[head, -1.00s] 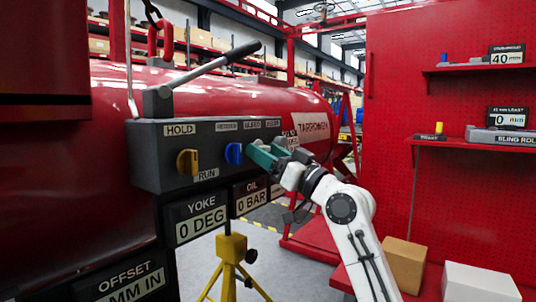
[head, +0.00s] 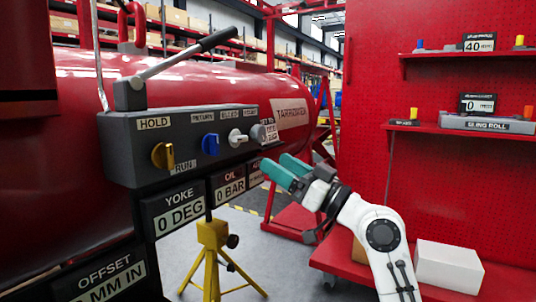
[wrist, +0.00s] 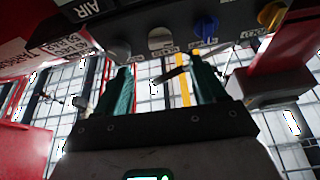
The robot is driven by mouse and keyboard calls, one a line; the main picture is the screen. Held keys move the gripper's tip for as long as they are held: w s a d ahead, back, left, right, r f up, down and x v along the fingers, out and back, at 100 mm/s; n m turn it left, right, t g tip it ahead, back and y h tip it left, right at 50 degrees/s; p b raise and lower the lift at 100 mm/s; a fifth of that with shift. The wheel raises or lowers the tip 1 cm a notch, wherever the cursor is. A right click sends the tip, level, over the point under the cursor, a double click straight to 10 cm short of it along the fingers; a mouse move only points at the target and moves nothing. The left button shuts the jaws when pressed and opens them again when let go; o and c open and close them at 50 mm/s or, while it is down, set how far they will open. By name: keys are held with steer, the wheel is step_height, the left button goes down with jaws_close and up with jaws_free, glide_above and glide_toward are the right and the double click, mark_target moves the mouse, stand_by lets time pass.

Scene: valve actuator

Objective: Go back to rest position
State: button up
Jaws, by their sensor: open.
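My gripper (head: 278,172) has teal fingers and is open and empty. In the head view it is to the right of the grey control box (head: 120,160), a little below its lower right edge and apart from it. In the wrist view the open gripper (wrist: 155,88) points towards the underside of the box. The box carries a yellow knob (head: 163,155), a blue knob (head: 210,144), a white knob (head: 237,138) and a grey knob (head: 258,133). A long lever (head: 190,52) rises from the top of the box.
A yellow tripod (head: 212,240) stands below the box. A red pegboard wall with shelves (head: 460,127) is at the right. A white box (head: 448,265) sits on a red surface at lower right. The floor between tripod and arm looks clear.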

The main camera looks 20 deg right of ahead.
steer(key=shift+s+d+f, duration=0.1)
steer(key=shift+s+d, duration=0.05)
steer(key=shift+s, duration=0.1)
stand_by(0.3)
steer(key=s+a+f+m+g+h, duration=0.15)
steer(key=s+f, duration=0.25)
steer(key=f, duration=0.8)
steer(key=s+a+f+m+g+h, duration=0.1)
steer(key=s+f+g+h, duration=0.2)
steer(key=f, duration=0.8)
steer(key=s+a+f+m+g+h, duration=0.1)
steer(key=s+f+g+h, duration=0.2)
steer(key=f, duration=0.9)
steer(key=s+d+f+m+g+h, duration=0.1)
steer(key=s+d+f+g+h, duration=0.3)
steer(key=s+f, duration=0.8)
steer(key=s+d+f+m+g+h, duration=0.15)
steer(key=s+f+g, duration=0.4)
steer(key=s, duration=1.35)
step_height(320, 180, up, 38)
steer(key=p, duration=3.7)
steer(key=shift+s+d+f+g, duration=0.2)
steer(key=shift+s+g, duration=0.1)
